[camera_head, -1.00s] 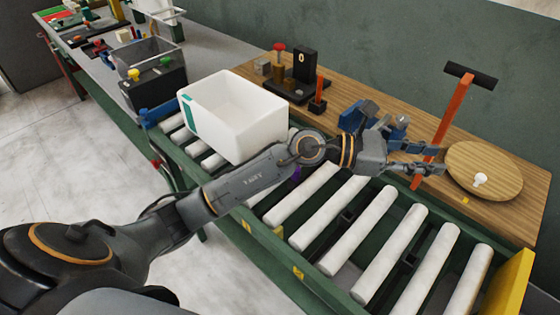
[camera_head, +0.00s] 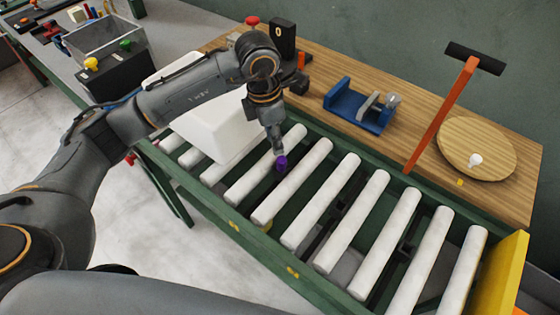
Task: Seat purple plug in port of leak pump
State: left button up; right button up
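The purple plug (camera_head: 281,164) is a small dark-purple piece over the white rollers of the conveyor. My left gripper (camera_head: 278,150) points down with its fingertips right at the plug's top. The fingers look narrow and end-on, so I cannot tell whether they grip it or only stand over it. A black unit with a "0" on its face (camera_head: 283,38) stands on the wooden bench, with a red knob (camera_head: 252,20) beside it, partly behind my arm. I cannot tell whether this is the leak pump, and no port can be made out. My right gripper is not in view.
A blue cradle (camera_head: 348,103), an orange T-handled post (camera_head: 440,115) and a round wooden disc (camera_head: 462,140) are at the bench. A yellow end plate (camera_head: 505,275) closes the conveyor. The right-hand rollers are clear.

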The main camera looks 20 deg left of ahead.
aim_at(282, 159)
pick_arm(q)
jog(key=f, duration=0.4)
jog(key=shift+w+d+f+p, duration=0.2)
jog(key=shift+p, duration=0.1)
jog(key=shift+d+f, duration=0.1)
jog(key=shift+f, duration=0.1)
jog(key=f, duration=0.1)
jog(key=f+p, duration=0.2)
jog(key=shift+w+d+f, duration=0.3)
jog(key=shift+w+d, duration=0.05)
jog(key=shift+d, duration=0.05)
jog(key=shift+w+f, duration=0.1)
jog(key=shift+f, duration=0.45)
grip_shut()
